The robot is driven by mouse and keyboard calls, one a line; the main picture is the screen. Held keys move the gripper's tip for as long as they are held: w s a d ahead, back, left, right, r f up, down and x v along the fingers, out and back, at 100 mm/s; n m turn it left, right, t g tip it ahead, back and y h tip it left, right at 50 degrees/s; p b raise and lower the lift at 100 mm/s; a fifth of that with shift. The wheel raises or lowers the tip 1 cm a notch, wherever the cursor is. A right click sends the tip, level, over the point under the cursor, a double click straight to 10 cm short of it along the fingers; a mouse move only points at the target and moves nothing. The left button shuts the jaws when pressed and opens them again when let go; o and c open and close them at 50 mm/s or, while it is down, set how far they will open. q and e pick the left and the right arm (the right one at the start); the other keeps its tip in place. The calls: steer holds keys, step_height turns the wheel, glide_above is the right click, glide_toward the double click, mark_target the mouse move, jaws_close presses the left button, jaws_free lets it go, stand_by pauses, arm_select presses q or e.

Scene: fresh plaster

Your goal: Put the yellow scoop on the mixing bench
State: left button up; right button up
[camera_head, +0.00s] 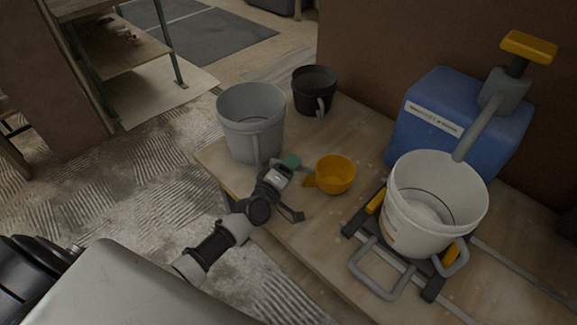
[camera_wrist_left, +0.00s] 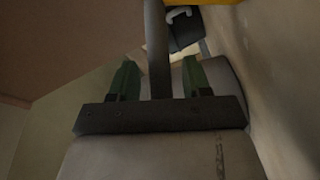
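The yellow scoop (camera_head: 337,174) stands on a wooden bench top, with a grey handle reaching left from its cup. My left gripper (camera_head: 290,163) is at that handle, just left of the cup. In the left wrist view, the gripper's two green fingers (camera_wrist_left: 160,80) stand on either side of a grey bar, which looks like the handle, with narrow gaps showing. A yellow edge, likely the scoop (camera_wrist_left: 210,2), shows at the top there. I cannot tell whether the wooden bench (camera_head: 300,232) is the mixing bench. My right gripper is not in view.
A grey bucket (camera_head: 250,112) stands close behind the left gripper, with a black bucket (camera_head: 315,88) beyond. A white bucket (camera_head: 437,195) on a stand and a blue container (camera_head: 455,105) fill the right. A shelf (camera_head: 125,50) stands far left.

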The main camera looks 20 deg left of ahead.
arm_select(q)
steer(key=shift+r, duration=0.15)
steer(key=s, duration=0.3)
steer(key=s+a, duration=0.1)
steer(key=s, duration=0.6)
steer(key=shift+s+a+p, duration=0.15)
steer(key=shift+s+p, duration=0.2)
steer(key=shift+s, duration=0.55)
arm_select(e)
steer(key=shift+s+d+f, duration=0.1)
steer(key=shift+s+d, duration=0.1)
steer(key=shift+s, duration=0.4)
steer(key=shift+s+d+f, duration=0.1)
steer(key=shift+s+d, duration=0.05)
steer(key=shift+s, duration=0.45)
